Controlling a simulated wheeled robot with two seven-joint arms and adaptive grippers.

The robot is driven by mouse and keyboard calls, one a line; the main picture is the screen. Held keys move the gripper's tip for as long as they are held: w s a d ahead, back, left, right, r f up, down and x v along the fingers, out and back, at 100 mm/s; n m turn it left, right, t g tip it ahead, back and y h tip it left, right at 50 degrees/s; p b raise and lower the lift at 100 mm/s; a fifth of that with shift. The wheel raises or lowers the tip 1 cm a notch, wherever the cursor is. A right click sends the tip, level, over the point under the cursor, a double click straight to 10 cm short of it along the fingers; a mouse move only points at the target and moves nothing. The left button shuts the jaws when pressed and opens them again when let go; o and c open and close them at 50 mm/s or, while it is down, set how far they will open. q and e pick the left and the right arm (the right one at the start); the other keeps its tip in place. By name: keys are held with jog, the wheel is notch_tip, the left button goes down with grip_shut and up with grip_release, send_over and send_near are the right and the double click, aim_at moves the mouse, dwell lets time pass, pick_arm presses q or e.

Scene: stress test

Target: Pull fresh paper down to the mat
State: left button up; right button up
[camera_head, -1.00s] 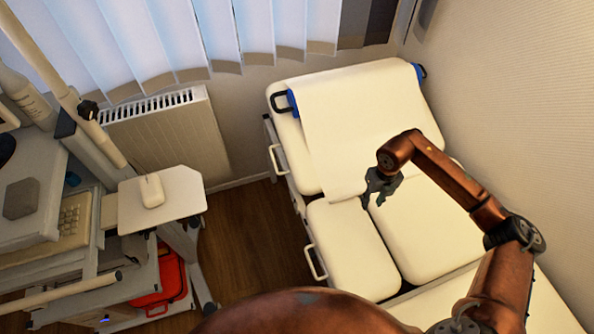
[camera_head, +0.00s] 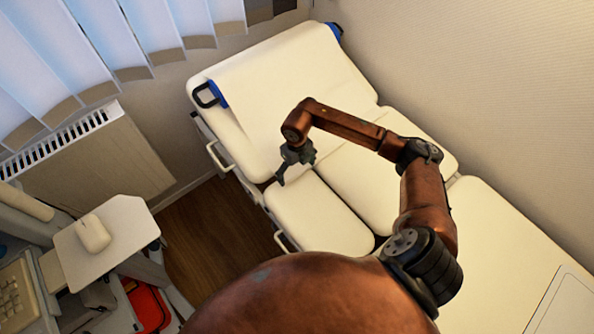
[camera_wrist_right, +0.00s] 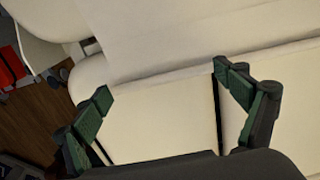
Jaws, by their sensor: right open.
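A white paper sheet (camera_head: 290,75) lies over the raised backrest of a cream couch, hanging from a roll with blue ends (camera_head: 215,93). Its lower edge lies near the top of the seat cushions. In the right wrist view the paper (camera_wrist_right: 190,30) fills the upper part, its edge crossing just beyond the fingers. My right gripper (camera_head: 292,168) is open and empty above the couch, close to that edge. Its two green-padded fingers (camera_wrist_right: 163,82) are spread wide. My left gripper is not in view. I cannot clearly make out a separate mat.
The couch has split seat cushions (camera_head: 315,215) and a metal side handle (camera_head: 217,157). A small shelf (camera_head: 130,225) with a white device stands at the left, beside a radiator (camera_head: 100,165). Brown floor (camera_head: 205,225) is clear between. A wall borders the couch on the right.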

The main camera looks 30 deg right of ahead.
jog(key=c, duration=1.6)
jog(key=shift+s, duration=0.1)
